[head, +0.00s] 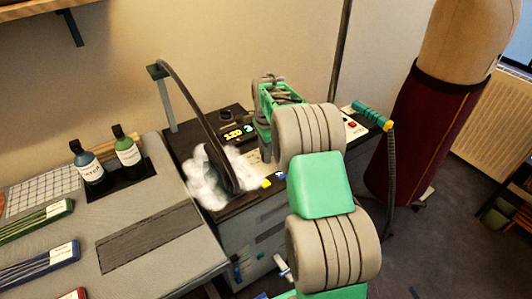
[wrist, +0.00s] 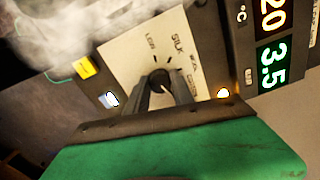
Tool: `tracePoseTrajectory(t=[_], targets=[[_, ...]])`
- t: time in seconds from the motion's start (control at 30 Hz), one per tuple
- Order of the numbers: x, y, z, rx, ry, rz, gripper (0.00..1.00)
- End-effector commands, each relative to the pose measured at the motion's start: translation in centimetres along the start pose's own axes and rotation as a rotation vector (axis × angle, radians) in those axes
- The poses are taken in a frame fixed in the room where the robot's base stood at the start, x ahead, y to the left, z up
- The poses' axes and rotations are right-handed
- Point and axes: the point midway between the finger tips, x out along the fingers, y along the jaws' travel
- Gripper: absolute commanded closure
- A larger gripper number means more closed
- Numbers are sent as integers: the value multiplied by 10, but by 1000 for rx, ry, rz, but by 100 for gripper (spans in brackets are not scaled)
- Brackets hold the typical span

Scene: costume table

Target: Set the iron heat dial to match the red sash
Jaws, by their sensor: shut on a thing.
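The heat dial (wrist: 160,80) is a small dark round knob on a pale panel (wrist: 145,45) in the wrist view. Printed marks surround it; one reads SILK, and the others are too blurred to be sure of. My gripper (wrist: 163,92) has its two grey fingers closed on the knob's sides. In the head view my gripper (head: 264,152) is over the ironing station, and my arm hides the knob. The dark iron (head: 222,168) stands in white steam. A red folded strip (head: 72,294), possibly the red sash, shows only partly at the bottom left edge.
A lit display (head: 238,132) stands behind the panel. Green (head: 38,221) and blue (head: 40,264) labelled strips lie on the grey table (head: 185,262). Two bottles stand in a dark tray. A dress form with a dark red skirt (head: 418,135) stands at right.

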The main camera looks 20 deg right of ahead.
Motion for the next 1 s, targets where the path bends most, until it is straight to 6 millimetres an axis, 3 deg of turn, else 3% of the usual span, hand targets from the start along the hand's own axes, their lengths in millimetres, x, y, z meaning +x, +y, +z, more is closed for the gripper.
tracePoseTrajectory(t=[0.3,0.77,0.8,1.0], targets=[[-2,-2,0,104,2,-6,100],[-2,-2,0,119,3,-7,100],[-2,-2,0,119,3,-7,70],[-1,-1,0,119,2,-4,54]])
